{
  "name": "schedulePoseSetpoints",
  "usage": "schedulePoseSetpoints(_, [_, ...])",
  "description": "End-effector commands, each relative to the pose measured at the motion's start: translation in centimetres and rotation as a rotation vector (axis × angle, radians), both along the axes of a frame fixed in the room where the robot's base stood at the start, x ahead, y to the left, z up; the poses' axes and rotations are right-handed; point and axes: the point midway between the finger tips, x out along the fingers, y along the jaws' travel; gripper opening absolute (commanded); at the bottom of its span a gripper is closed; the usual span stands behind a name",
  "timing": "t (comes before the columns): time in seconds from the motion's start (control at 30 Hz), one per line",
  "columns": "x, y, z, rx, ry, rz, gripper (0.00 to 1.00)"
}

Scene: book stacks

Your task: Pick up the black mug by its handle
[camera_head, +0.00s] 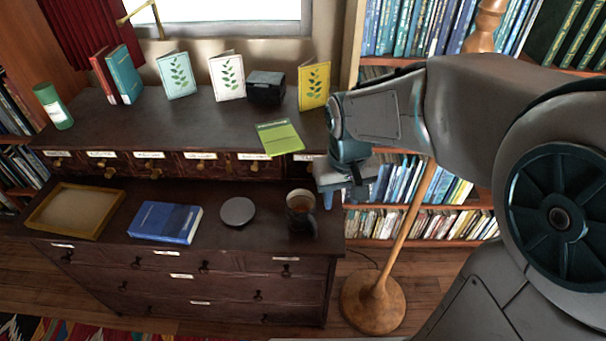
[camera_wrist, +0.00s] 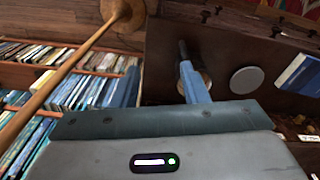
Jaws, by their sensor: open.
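The black mug (camera_head: 301,203) stands upright near the right end of the lower dresser top, its inside brownish. Its dark handle (camera_head: 313,226) points toward the front right. My gripper (camera_head: 342,196) is open and empty, in the air to the right of the mug and apart from it in the head view. In the wrist view, a blue finger covers much of the mug (camera_wrist: 207,78). The dark handle (camera_wrist: 183,48) shows just beyond that fingertip.
A grey disc (camera_head: 238,211), a blue book (camera_head: 166,222) and a wooden tray (camera_head: 75,211) lie left of the mug. A floor lamp's wooden pole (camera_head: 408,220) and bookshelves stand to the right. A green booklet (camera_head: 279,137) overhangs the upper ledge.

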Motion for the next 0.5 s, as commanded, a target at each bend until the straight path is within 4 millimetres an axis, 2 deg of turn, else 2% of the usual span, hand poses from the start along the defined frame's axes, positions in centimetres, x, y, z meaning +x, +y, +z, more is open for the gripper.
schedulePoseSetpoints(0.03, [0.9,1.0,-1.7,0.000,0.023,0.025,0.40])
schedulePoseSetpoints(0.2, [2.7,3.3,-4.0,0.005,0.063,0.074,0.40])
schedulePoseSetpoints(0.37, [3.3,4.1,-5.3,0.008,0.078,0.090,0.40])
schedulePoseSetpoints(0.5, [3.2,4.1,-7.6,0.008,0.084,0.090,0.40])
